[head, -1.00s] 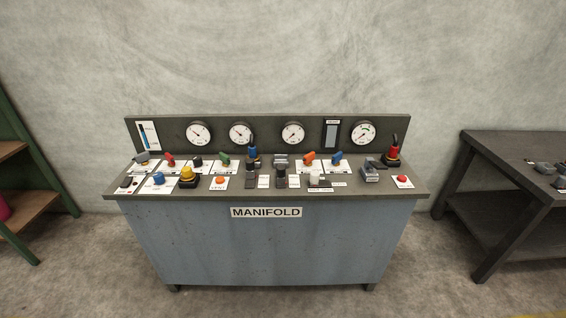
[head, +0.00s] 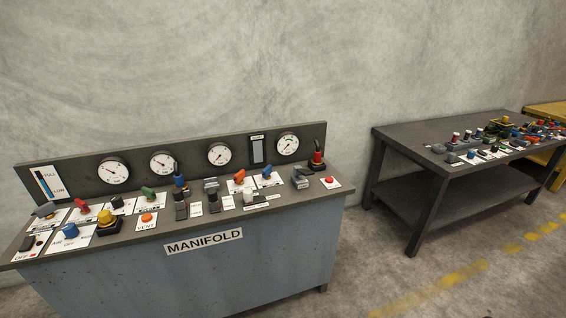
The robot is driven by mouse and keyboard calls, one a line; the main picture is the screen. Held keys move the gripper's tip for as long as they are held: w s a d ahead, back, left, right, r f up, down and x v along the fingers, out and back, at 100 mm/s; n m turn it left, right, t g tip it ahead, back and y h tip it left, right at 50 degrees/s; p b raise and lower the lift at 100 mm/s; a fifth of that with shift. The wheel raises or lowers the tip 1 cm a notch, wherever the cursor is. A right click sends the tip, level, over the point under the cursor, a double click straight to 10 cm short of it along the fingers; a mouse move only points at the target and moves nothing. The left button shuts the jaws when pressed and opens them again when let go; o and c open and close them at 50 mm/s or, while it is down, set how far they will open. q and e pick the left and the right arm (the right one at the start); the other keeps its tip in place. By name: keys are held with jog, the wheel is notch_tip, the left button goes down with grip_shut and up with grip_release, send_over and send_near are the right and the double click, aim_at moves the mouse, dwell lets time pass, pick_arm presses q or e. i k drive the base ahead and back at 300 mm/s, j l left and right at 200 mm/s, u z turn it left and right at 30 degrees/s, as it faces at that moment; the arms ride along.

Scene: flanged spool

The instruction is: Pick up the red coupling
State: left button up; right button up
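A red fitting with a dark base and a dark stem (head: 317,159) stands upright at the right end of the manifold console (head: 250,262). It looks like the red coupling, but I cannot tell for certain. A smaller red knob (head: 80,208) sits at the left on a white label plate. Neither of my grippers is in view.
Several gauges line the console's back panel (head: 190,182). To the right stands a dark table (head: 400,140) with many small parts along its right side. A yellow bench (head: 548,110) is beyond it. Open floor (head: 365,262) lies between console and table.

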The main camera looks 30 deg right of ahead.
aim_at(317, 161)
jog(key=l+u, duration=0.85)
jog(key=l, duration=0.2)
jog(key=l+u, duration=0.45)
jog(key=k+l, duration=0.1)
jog(key=l, duration=0.35)
jog(key=k+l+u, duration=0.1)
jog(key=l, duration=0.3)
jog(key=k+l, duration=0.15)
jog(key=l, duration=0.3)
jog(key=k+l, duration=0.15)
jog(key=l, duration=0.25)
jog(key=k+l+u, duration=0.1)
jog(key=l, duration=0.35)
jog(key=k+l, duration=0.15)
jog(key=l, duration=0.25)
jog(key=k+l+u, duration=0.1)
jog(key=l, duration=0.35)
jog(key=k+l, duration=0.2)
jog(key=l, duration=0.2)
